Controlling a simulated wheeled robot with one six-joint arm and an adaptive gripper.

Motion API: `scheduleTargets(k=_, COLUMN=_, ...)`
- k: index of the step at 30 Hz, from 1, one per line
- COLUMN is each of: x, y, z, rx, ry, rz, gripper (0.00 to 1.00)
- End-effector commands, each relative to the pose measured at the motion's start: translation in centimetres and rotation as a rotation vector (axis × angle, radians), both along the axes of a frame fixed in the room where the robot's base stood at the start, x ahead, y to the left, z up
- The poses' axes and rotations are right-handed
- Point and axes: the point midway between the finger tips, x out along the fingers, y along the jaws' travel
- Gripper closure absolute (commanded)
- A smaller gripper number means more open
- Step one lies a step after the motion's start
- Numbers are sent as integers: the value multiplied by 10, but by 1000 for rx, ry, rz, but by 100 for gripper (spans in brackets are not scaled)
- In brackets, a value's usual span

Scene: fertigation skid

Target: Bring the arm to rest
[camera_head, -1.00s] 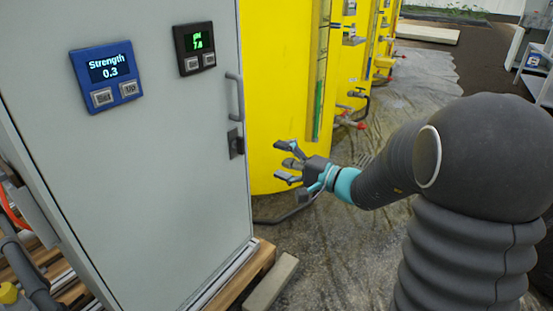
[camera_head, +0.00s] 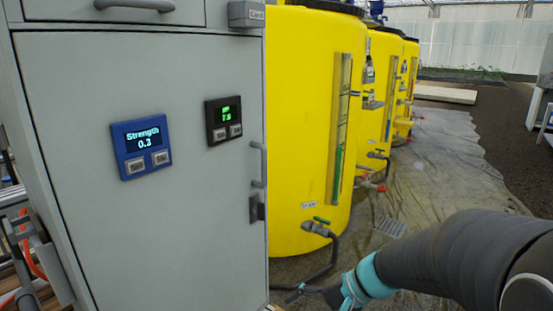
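My gripper (camera_head: 305,292) is low in the view, at the bottom centre, just right of the grey cabinet's lower edge. Only part of its fingers shows, dark against the floor, and the view does not show whether they are open or shut. The teal band (camera_head: 366,282) at my wrist is clear. My dark arm reaches in from the lower right corner. The gripper appears apart from the cabinet (camera_head: 200,220) and in front of the nearest yellow tank (camera_head: 300,120).
The cabinet carries a blue display (camera_head: 142,147) reading "Strength 0.3", a black display (camera_head: 223,120) with green digits, and a door handle (camera_head: 260,165). A valve with a hose (camera_head: 318,228) is on the near tank's lower front. Open floor (camera_head: 445,165) lies right of the tanks.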

Motion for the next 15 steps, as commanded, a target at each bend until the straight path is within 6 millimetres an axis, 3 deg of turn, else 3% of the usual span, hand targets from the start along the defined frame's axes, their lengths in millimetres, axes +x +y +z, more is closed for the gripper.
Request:
scheduleTargets(k=6, x=-57, y=-39, z=28, rx=-340, ry=-48, rz=118, gripper=21)
scheduleTargets(k=15, x=-102, y=-92, z=90, rx=-737, ry=-247, rz=232, gripper=21)
